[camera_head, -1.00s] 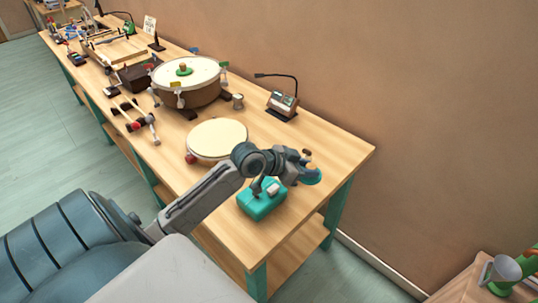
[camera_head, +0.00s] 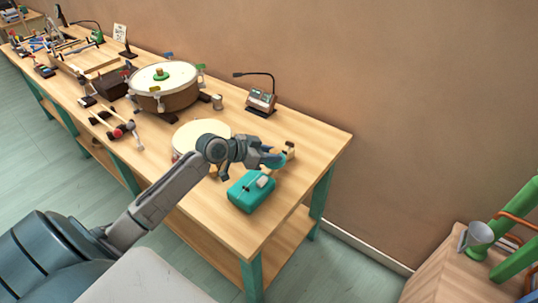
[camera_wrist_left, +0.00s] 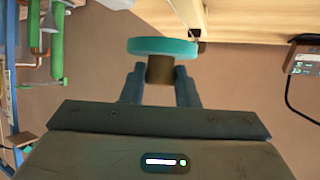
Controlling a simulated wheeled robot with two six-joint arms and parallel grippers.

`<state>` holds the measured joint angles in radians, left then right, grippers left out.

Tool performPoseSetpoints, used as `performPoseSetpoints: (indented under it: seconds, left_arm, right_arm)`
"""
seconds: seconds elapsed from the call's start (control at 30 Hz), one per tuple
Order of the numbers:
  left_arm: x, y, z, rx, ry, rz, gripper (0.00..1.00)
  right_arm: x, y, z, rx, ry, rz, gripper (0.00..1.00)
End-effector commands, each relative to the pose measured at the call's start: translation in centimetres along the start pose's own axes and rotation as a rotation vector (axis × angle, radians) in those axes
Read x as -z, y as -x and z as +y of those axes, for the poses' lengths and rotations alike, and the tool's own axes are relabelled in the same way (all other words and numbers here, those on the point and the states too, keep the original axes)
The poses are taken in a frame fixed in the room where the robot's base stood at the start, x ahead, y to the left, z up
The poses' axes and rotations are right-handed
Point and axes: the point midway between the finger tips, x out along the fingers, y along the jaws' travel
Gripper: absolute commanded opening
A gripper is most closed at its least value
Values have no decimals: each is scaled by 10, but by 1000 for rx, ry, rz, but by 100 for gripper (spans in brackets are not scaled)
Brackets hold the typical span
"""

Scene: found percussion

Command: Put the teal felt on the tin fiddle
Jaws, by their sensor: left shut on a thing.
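My left gripper (camera_head: 262,157) is shut on the brown knob of the teal felt (camera_head: 274,161), a round disc. In the left wrist view the felt (camera_wrist_left: 162,46) is seen edge-on beyond the fingers, its knob (camera_wrist_left: 160,70) between them. A teal box with a pale block on top, apparently the body of the tin fiddle (camera_head: 249,195), lies near the table's near right end. A brown piece (camera_head: 289,150) shows behind the felt, perhaps the fiddle's head; the part between is hidden by my gripper. The felt appears above the table, apart from the box. My right gripper is not in view.
A pale round drum (camera_head: 200,135) lies partly behind my left arm. A larger drum (camera_head: 170,92) with a green, knobbed felt on top stands farther left. A small device with a bent stalk (camera_head: 261,101) stands by the wall. The table's right corner is clear.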

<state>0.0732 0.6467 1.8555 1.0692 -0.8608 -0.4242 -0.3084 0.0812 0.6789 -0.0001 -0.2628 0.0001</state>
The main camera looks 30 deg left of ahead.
Motion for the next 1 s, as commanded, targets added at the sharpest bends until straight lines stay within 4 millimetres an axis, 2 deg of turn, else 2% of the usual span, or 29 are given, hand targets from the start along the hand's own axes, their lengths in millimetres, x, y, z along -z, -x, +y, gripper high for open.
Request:
performPoseSetpoints:
  seconds: [0.1, 0.2, 0.5, 0.87, 0.9, 1.0]
  left_arm:
    - [3, -6, -17, 1, 1, 0, 5]
    - [2, -9, -22, 0, 1, 0, 5]
    - [-27, -25, -22, -1, 1, -1, 5]
    - [-33, -28, -22, 0, -1, -1, 5]
    - [-32, -27, -22, 0, -1, -1, 31]
    - [-31, -27, -22, 0, -1, -1, 49]
  right_arm:
    - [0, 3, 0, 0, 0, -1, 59]
    - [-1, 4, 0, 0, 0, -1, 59]
    - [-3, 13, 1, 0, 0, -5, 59]
    - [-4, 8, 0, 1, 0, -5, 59]
    - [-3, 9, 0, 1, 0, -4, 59]
    - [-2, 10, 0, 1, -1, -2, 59]
